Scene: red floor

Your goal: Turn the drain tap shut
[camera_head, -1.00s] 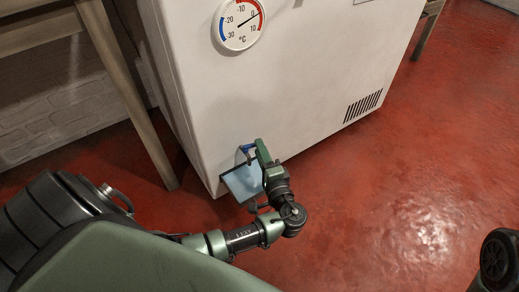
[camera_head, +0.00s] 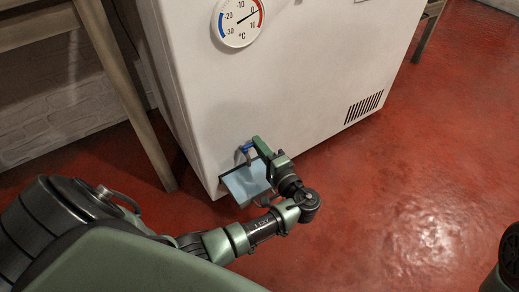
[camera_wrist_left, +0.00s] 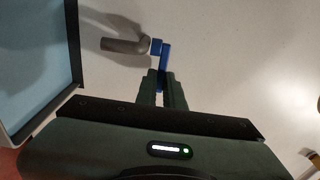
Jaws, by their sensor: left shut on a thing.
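The drain tap is low on the front of the white chest freezer (camera_head: 270,75), near its left corner. Its blue part (camera_head: 243,148) shows just left of my gripper. In the left wrist view, a grey spout (camera_wrist_left: 122,45) points left, and a blue lever (camera_wrist_left: 164,60) runs down between my fingers, roughly square to the spout. My left gripper (camera_head: 257,143) is shut on the blue lever; its fingers also show in the wrist view (camera_wrist_left: 162,86). The lever's end is hidden between the fingers.
A shallow tray with a dark rim (camera_wrist_left: 77,45) and a light blue inside (camera_head: 245,183) is on the floor under the tap, close beside my left gripper. A wooden table leg (camera_head: 130,100) stands left of the freezer. Red floor (camera_head: 390,200) to the right is clear.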

